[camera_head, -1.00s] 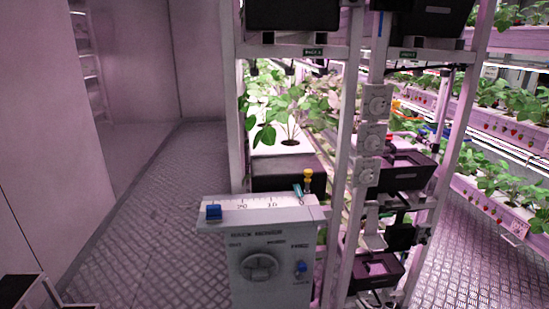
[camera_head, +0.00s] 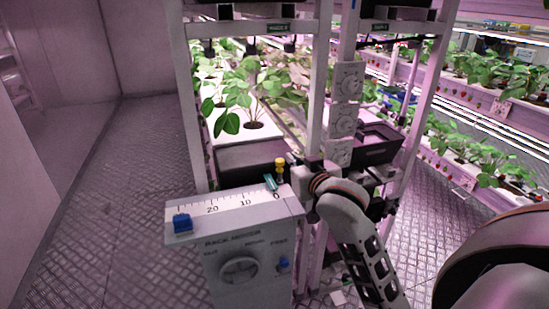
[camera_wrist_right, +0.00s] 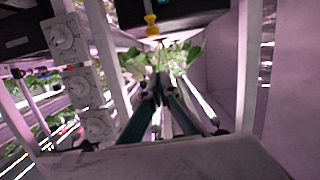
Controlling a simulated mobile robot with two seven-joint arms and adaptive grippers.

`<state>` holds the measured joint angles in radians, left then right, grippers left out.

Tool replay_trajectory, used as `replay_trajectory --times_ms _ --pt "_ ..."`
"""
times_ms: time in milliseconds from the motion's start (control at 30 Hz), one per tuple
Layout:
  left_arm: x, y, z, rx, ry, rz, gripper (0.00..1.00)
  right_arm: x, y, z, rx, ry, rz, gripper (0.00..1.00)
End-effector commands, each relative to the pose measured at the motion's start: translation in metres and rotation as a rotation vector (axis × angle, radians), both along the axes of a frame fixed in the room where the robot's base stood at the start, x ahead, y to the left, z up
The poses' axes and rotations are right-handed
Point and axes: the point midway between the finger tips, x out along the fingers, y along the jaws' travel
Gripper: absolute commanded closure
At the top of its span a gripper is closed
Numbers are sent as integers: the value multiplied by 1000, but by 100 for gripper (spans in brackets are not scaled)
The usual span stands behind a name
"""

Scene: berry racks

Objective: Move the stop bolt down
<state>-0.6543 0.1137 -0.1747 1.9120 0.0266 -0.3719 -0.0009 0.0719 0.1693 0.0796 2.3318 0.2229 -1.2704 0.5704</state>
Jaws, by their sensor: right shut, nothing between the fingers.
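The grey rack-mover box (camera_head: 228,252) stands at the lower middle of the head view. A small blue knob (camera_head: 283,264) on the right of its front, below a small label, looks like the stop bolt. A round dial (camera_head: 240,269) is left of it. My right gripper (camera_head: 302,180) is beside the box's upper right corner, above and apart from the blue knob. In the right wrist view its dark teal fingers (camera_wrist_right: 160,88) come together, shut and empty. The blue knob is not visible there. My left gripper is not in view.
A blue block (camera_head: 182,223) sits at the left end of the box's scale; a teal piece (camera_head: 270,183) is near its zero. A yellow knob (camera_head: 281,165) stands behind the box and shows in the wrist view (camera_wrist_right: 152,25). Rack posts are close; the left floor is clear.

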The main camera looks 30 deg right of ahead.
Motion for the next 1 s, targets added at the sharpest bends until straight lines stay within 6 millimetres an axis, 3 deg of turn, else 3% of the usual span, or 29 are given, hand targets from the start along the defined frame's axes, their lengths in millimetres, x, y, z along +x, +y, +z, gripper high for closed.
replay_trajectory --times_ms 267,433,800,1000 --pt "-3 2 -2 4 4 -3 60 5 -1 -2 -2 0 1 100" --pt "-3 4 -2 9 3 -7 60 27 -7 -6 -4 2 1 100" --pt "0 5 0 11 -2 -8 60 96 -24 -21 -3 2 1 100" --pt "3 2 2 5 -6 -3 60 96 -25 -50 -2 5 0 100"
